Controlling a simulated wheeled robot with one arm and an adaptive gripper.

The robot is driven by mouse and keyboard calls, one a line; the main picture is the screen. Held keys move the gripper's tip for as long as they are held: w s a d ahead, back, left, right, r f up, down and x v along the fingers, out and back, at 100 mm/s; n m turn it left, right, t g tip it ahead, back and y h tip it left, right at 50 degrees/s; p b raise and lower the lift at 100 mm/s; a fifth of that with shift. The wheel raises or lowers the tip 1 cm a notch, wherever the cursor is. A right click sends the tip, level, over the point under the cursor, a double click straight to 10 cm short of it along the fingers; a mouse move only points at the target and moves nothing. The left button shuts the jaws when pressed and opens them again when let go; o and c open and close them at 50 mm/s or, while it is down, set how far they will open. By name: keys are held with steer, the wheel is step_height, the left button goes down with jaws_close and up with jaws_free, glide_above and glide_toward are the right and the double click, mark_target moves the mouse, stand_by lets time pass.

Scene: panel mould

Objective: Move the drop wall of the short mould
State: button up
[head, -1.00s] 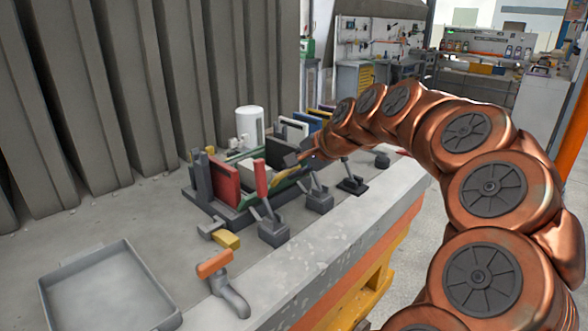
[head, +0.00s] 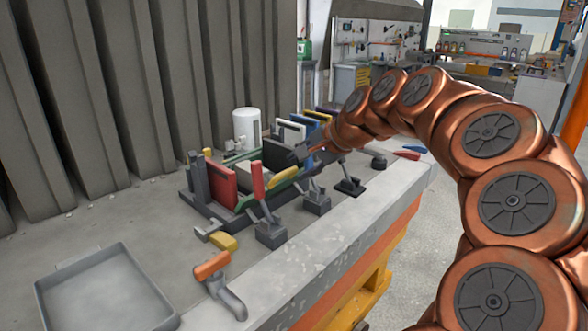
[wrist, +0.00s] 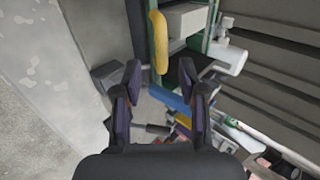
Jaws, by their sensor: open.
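The mould (head: 215,212) stands on the bench, with a dark base and upright panels. A low green wall (head: 262,190) with a yellow handle (head: 284,174) runs along its front side; I cannot tell for sure that it is the drop wall. In the wrist view the green wall (wrist: 153,35) and yellow handle (wrist: 158,45) show at the top, ahead of my jaws. My gripper (wrist: 168,82) is open with nothing visibly held between its fingers. In the head view my gripper (head: 306,152) is just right of the handle, partly blending with the parts behind.
A red panel (head: 222,186), a red upright lever (head: 258,180) and a white cylinder (head: 247,128) are at the mould. Dark clamp blocks (head: 271,234) line its front. An orange-handled tool (head: 212,265) and an empty grey tray (head: 105,290) lie nearer. Ribbed panels stand behind.

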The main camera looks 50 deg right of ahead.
steer(key=v, duration=0.7)
steer(key=shift+s+r, duration=0.2)
steer(key=shift+s, duration=0.05)
stand_by(0.5)
